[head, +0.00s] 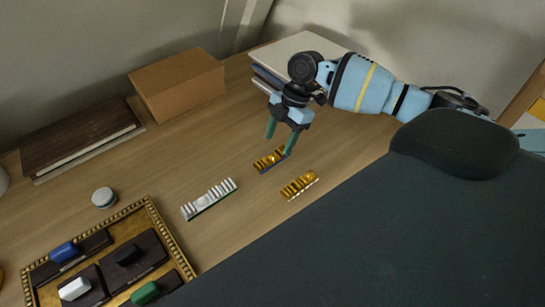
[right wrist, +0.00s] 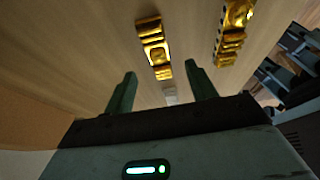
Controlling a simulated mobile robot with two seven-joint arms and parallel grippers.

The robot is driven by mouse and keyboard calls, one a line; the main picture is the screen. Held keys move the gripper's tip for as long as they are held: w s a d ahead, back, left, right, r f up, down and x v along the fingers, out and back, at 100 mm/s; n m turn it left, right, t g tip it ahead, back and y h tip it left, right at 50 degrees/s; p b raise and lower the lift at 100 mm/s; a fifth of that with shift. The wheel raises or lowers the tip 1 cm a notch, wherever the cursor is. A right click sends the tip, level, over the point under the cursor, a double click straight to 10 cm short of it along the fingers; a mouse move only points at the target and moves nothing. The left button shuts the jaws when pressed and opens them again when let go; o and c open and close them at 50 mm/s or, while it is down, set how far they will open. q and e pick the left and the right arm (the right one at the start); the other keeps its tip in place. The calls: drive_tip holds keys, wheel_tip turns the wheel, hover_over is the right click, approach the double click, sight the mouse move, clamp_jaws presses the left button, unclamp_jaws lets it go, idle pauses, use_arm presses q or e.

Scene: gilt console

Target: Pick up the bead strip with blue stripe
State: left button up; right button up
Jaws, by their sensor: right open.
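A gold bead strip with a dark blue edge (head: 270,160) lies on the wooden table in the head view. My right gripper (head: 280,144) is open, its green fingers pointing down just above and around this strip, with nothing held. In the right wrist view a gold strip (right wrist: 154,47) lies ahead of and between the open fingers (right wrist: 160,70); its stripe colour does not show there. A second gold strip with a pale edge (head: 299,186) lies nearer my body, and also shows in the right wrist view (right wrist: 235,30). My left gripper is not in view.
A white bead strip (head: 209,199) with a greenish edge lies to the left. A gilt tray (head: 160,220) holds dark blocks with coloured tops. A small round jar (head: 104,197), a cardboard box (head: 178,85), a brown book (head: 80,138) and stacked books (head: 290,50) stand around.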

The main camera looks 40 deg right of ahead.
sight(272, 155)
drive_tip(key=shift+x, duration=2.35)
drive_tip(key=shift+w, duration=0.15)
drive_tip(key=c, duration=1.1)
